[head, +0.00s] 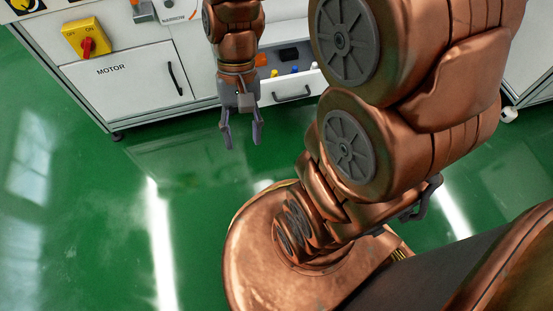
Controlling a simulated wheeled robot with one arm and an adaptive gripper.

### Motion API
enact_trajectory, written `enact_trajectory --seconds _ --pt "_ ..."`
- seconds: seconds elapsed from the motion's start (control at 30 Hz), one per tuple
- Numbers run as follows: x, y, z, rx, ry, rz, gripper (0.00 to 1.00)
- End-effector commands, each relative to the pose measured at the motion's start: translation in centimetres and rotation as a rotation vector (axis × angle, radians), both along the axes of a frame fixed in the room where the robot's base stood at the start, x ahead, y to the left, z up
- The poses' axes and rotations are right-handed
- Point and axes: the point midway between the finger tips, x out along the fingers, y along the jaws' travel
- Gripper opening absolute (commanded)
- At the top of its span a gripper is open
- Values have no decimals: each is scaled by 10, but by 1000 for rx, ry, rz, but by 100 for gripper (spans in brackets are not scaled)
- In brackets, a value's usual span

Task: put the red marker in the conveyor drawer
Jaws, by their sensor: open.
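The conveyor drawer (291,91) is pulled open in the head view, under the white machine front, with a dark handle on its face. My gripper (242,142) points down with its two fingers apart and nothing between them. It hangs in front of the drawer's left part and hides some of it. I cannot make out a red marker in this view.
A closed white MOTOR door (128,84) is at left, below a yellow switch box (86,38) with a red knob. Green floor is clear in front.

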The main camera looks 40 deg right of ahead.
Motion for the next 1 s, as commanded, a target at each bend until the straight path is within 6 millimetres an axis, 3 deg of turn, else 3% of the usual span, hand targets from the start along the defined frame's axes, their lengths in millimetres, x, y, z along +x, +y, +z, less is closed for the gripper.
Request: enact_trajectory --seconds 0.2,0.4,1.0 --pt "-55 -2 2 -71 -47 227 46" --pt "-86 -8 0 -111 -73 366 46" --pt "-93 -12 6 -126 -81 408 46"
